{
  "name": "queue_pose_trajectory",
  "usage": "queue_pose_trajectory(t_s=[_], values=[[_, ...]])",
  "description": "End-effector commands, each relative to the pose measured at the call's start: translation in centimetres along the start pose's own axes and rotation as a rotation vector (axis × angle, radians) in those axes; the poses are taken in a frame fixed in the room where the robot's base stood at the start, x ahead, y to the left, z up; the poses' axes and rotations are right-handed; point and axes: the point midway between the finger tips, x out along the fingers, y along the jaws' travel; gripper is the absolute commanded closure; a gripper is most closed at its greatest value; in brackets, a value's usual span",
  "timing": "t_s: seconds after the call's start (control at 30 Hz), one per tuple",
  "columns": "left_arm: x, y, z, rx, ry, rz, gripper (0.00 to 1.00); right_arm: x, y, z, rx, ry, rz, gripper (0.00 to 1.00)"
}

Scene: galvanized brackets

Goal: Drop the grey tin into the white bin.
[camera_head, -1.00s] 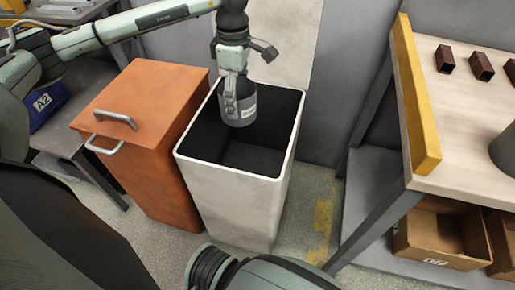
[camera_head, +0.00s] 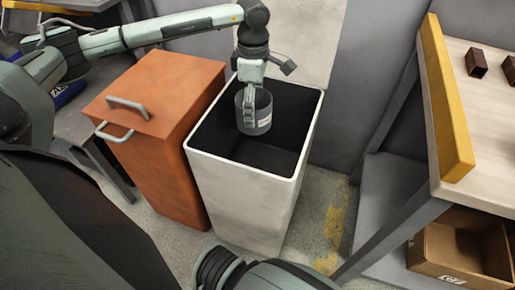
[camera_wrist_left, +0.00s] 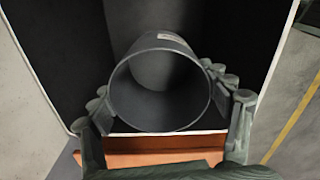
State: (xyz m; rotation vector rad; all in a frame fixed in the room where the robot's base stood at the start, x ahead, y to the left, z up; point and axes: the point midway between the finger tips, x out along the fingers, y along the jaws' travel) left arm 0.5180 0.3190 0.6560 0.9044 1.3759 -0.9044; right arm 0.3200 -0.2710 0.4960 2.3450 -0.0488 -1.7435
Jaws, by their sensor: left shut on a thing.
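The grey tin (camera_head: 257,122) is a short open cylinder with a small white label. My left gripper (camera_head: 249,100) is shut on it and holds it over the open mouth of the white bin (camera_head: 240,190), in the head view. In the left wrist view the tin (camera_wrist_left: 160,92) sits between the two fingers of the left gripper (camera_wrist_left: 165,110), its open end facing the camera, with the bin's dark inside behind it. The bin's lid stands raised at the back. My right gripper is not in view; only part of my right arm shows at the bottom.
An orange bin (camera_head: 160,135) with a closed lid and grey handle stands just left of the white bin. A workbench (camera_head: 490,130) with a yellow edge board (camera_head: 447,105) is at the right, with dark brackets on top. A cardboard box (camera_head: 450,250) sits on its lower shelf.

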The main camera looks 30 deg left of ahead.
Motion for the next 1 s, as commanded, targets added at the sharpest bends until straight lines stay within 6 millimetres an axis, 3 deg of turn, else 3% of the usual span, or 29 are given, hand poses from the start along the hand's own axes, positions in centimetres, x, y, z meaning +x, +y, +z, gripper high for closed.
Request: queue_pose_trajectory(t_s=[0.23,0.27,0.4,0.77,1.0], values=[[0.0,0.0,0.0,0.000,-0.001,0.001,0.81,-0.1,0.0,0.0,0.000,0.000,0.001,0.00],[0.0,0.0,0.0,0.000,-0.001,0.001,0.20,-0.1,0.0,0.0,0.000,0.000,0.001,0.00],[0.0,0.0,0.0,0.000,-0.001,0.001,0.02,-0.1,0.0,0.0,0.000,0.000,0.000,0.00],[-0.1,0.0,0.0,0.000,0.000,0.000,0.00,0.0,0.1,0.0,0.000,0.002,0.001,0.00],[-3.0,0.1,0.1,0.001,-0.003,0.005,0.00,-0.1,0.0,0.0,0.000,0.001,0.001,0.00]])
